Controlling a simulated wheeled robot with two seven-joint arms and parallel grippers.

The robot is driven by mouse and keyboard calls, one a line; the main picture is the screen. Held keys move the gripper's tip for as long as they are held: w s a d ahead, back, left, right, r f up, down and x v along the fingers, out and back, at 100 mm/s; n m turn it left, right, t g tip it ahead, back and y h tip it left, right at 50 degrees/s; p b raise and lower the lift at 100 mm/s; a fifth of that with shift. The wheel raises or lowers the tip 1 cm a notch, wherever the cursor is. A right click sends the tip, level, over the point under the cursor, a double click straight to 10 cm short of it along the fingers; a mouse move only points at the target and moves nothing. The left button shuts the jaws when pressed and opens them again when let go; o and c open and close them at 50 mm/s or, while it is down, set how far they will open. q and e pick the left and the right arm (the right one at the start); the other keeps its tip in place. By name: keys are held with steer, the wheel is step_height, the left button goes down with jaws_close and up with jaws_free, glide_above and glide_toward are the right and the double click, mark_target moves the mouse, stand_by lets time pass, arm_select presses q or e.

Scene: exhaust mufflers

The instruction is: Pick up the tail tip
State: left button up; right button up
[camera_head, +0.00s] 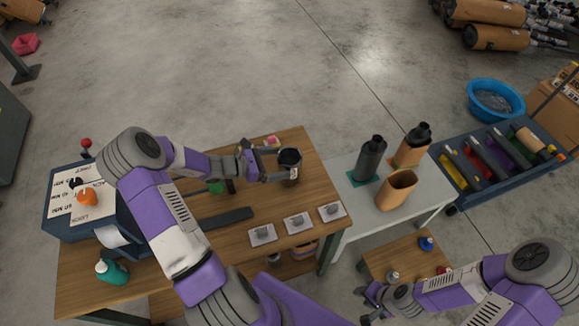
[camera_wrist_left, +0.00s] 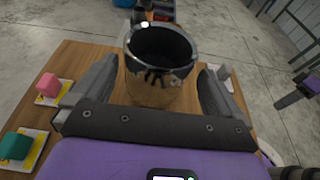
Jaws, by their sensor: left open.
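The tail tip (camera_head: 289,158) is a short, hollow cylinder with a shiny dark chrome rim, upright near the right edge of the wooden table. It also shows in the left wrist view (camera_wrist_left: 160,75), its open mouth facing up. My left gripper (camera_head: 279,165) is open, with one finger on each side of the tip. In the left wrist view, the fingers (camera_wrist_left: 162,92) look apart from its wall, with a gap on each side. The tip's lower part is partly hidden behind the gripper body. My right gripper (camera_head: 366,302) is low at the right, empty, its fingers apart.
The wooden table (camera_head: 190,285) holds three small metal pieces on cards (camera_head: 298,223) and a dark bar (camera_head: 222,220). Pink (camera_wrist_left: 49,85) and green (camera_wrist_left: 15,145) blocks lie left of the tip. A pale table (camera_head: 345,205) with dark and tan canisters stands to the right.

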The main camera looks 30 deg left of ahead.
mark_target(289, 161)
arm_select(q)
steer(key=x, duration=0.2)
steer(key=b+x, duration=0.1)
steer(key=x, duration=0.1)
steer(key=shift+w+d+f, duration=0.15)
steer(key=shift+w+f, duration=0.15)
steer(key=shift+f, duration=0.05)
steer(key=shift+r, duration=0.1)
steer(key=c, duration=0.7)
